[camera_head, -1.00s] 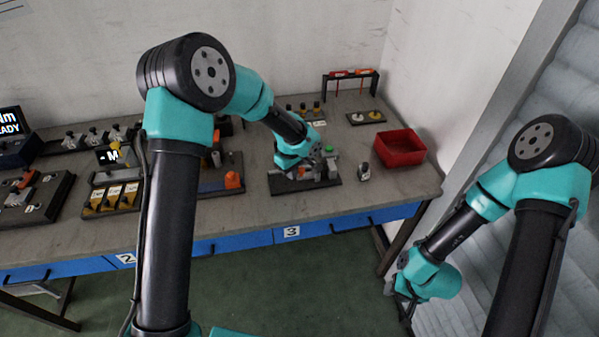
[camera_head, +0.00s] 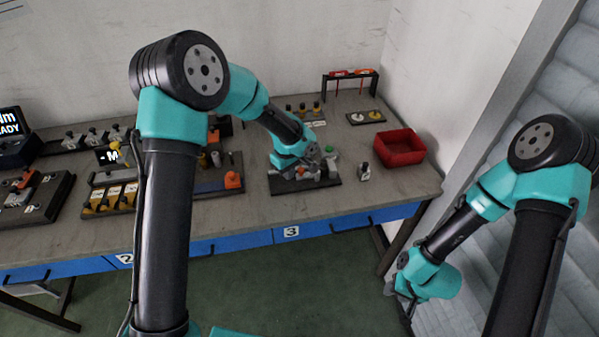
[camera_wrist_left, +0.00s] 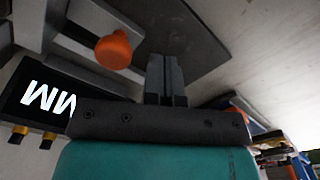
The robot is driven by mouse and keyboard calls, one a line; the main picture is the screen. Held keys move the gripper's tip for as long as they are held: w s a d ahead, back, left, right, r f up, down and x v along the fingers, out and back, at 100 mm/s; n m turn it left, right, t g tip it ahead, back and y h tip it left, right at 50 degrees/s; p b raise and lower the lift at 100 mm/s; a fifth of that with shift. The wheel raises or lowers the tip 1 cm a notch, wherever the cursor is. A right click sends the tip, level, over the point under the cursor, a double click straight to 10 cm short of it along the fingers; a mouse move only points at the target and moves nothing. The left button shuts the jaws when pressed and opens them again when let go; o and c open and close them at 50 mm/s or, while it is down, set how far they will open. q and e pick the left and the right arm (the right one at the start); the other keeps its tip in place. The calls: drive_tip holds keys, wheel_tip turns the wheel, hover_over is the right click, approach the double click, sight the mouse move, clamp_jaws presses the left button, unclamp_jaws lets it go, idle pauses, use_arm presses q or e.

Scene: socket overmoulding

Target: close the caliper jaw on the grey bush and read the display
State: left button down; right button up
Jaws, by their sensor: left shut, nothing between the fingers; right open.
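A dark base plate (camera_head: 328,182) with grey fixture parts lies on the bench above label 3, and my left gripper (camera_head: 303,172) is low over it. In the left wrist view the fingers of my left gripper (camera_wrist_left: 166,82) are together and empty. An orange knob (camera_wrist_left: 113,50) on grey metal parts is beside them, apart from the fingertips. A black display (camera_wrist_left: 45,98) with large white letters "MM", seen upside down, is at the left; no number shows on it. I cannot make out the grey bush or the caliper jaw clearly. My right gripper (camera_head: 406,297) is open, off the bench.
A red bin (camera_head: 399,148) stands to the right of the plate. A small grey and black item (camera_head: 364,172) stands between them. A green button (camera_head: 329,150) is just behind the gripper. A rack (camera_head: 351,76) is at the back. Bare bench lies in front.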

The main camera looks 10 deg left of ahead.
use_arm(q)
wheel_tip(320, 180, up, 8)
idle(1.0)
drive_tip(key=shift+f, duration=0.15)
